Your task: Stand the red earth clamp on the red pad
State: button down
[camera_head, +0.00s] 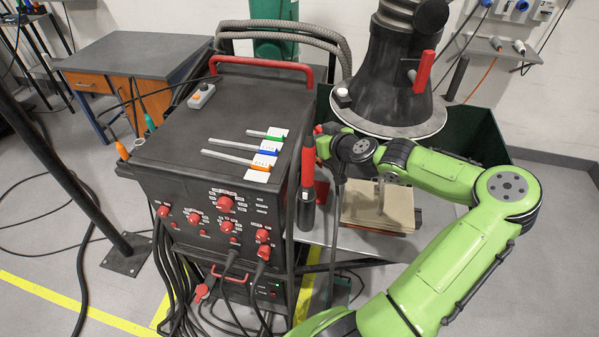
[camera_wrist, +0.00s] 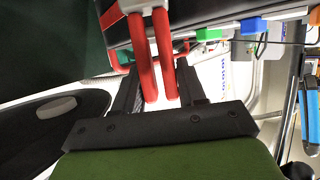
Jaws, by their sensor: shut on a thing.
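The red earth clamp (camera_wrist: 144,62) shows in the wrist view as two long red handles running up the picture between my fingers. My gripper (camera_wrist: 160,78) is shut on these handles; the clamp's far end is out of that view. In the head view my gripper (camera_head: 324,147) is beside the right side of the black welding machine. An upright red piece (camera_head: 308,162) shows there, just left of my gripper; its lower part is hard to separate from the dark things behind.
The welding machine (camera_head: 170,125) has tagged rods and a small remote on top. A black fume hood (camera_head: 392,85) hangs close above my arm. A stack of tan plates (camera_head: 375,208) lies on a grey table right of the machine. Cables cover the floor.

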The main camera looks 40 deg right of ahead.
aim_at(318, 161)
jog(key=f, duration=0.3)
jog(key=f+b, duration=0.1)
jog(key=f, duration=0.1)
jog(key=s+f, duration=0.1)
jog(key=f, duration=0.2)
jog(key=shift+a+f, duration=0.15)
jog(key=shift+f, duration=0.2)
jog(key=shift+s+f, duration=0.15)
jog(key=shift+f, duration=0.1)
jog(key=shift+f+b, duration=0.15)
jog(key=shift+b, duration=0.25)
jog(key=c, duration=0.6)
grip_release()
jog(key=shift+c, duration=0.2)
jog(key=shift+s+r+p, duration=0.1)
jog(key=shift+r+p, duration=0.15)
jog(key=shift+p, duration=0.05)
jog(key=v, duration=1.1)
jog(key=shift+s, duration=0.4)
